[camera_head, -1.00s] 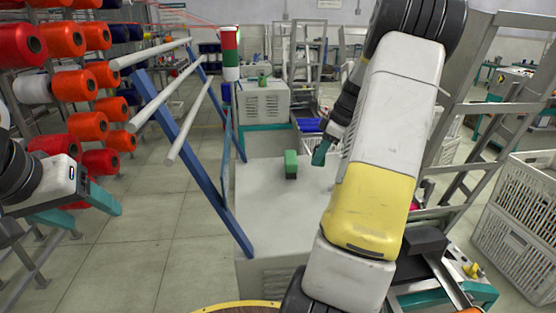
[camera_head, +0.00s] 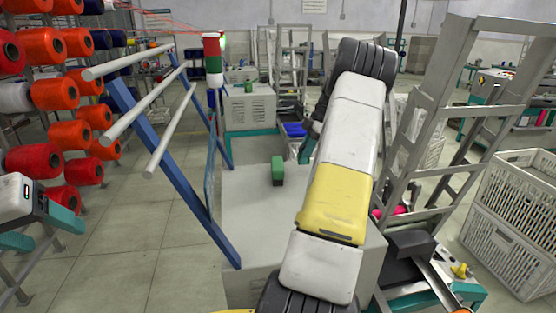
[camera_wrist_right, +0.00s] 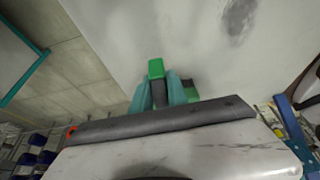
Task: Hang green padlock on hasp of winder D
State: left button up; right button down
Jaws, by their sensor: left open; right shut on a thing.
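My right gripper (camera_wrist_right: 159,84) is shut on a small green thing with a dark grey lower part, which looks like the green padlock (camera_wrist_right: 156,68). In the head view my right arm hides most of this gripper and what it holds; only a bit of teal finger shows. A green block (camera_head: 277,171) stands on the pale cabinet top (camera_head: 245,205). A second green thing (camera_wrist_right: 207,117) shows beside the fingers in the wrist view, partly hidden. My left gripper (camera_head: 40,230) is open and empty at the left edge. I cannot make out the hasp or the letter D.
A blue frame (camera_head: 185,190) with white bars stands left of the cabinet. A rack of red and orange bobbins (camera_head: 60,92) is at the far left. A grey metal frame (camera_head: 440,120) and stacked white crates (camera_head: 515,215) stand at the right.

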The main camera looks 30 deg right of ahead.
aim_at(299, 171)
jog(key=shift+w+d, duration=0.55)
jog(key=shift+w, duration=0.2)
jog(key=shift+w+d+f, duration=0.1)
jog(key=shift+w+f, duration=0.05)
jog(key=shift+f, duration=1.65)
jog(key=shift+f, duration=0.15)
jog(key=c, duration=1.3)
grip_release()
jog(key=v, duration=1.2)
